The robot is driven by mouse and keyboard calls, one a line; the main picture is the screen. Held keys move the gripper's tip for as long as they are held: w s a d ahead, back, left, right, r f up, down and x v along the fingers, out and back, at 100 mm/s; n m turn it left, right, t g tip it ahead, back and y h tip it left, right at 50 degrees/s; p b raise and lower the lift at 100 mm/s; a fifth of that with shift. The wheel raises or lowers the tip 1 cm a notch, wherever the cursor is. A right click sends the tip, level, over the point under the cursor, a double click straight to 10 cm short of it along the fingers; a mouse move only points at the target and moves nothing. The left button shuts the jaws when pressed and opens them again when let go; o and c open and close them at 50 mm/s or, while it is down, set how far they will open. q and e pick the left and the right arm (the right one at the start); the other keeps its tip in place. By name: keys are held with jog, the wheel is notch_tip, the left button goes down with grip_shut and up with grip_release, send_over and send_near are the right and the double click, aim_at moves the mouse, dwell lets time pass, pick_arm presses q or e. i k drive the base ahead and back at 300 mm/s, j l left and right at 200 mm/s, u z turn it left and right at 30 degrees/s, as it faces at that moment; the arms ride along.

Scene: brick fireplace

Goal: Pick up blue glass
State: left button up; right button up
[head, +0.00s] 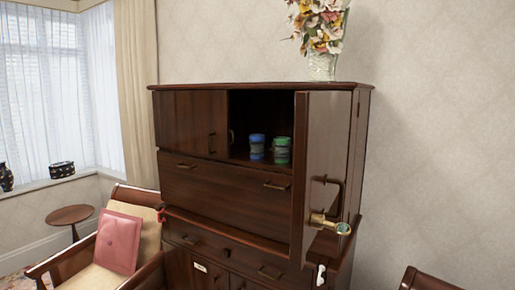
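The blue glass (257,147) stands upright inside the open upper compartment of a dark wooden cabinet (225,182). It has a blue top, a grey band and a blue lower part. A similar green glass (282,150) stands close to its right, near the open door. No gripper can be made out in the head view.
The cabinet's right door (325,140) is swung open toward me, with a dark handle and a brass fitting (330,224). A flower vase (322,66) stands on top. An armchair with a pink cushion (118,240) is at the left; another chair (428,281) shows lower right.

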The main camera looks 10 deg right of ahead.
aim_at(256, 141)
jog(key=i+j+z, duration=0.1)
jog(key=i+j, duration=0.4)
jog(key=i+j+z, duration=0.1)
jog(key=i+j, duration=0.35)
jog(key=j, duration=0.15)
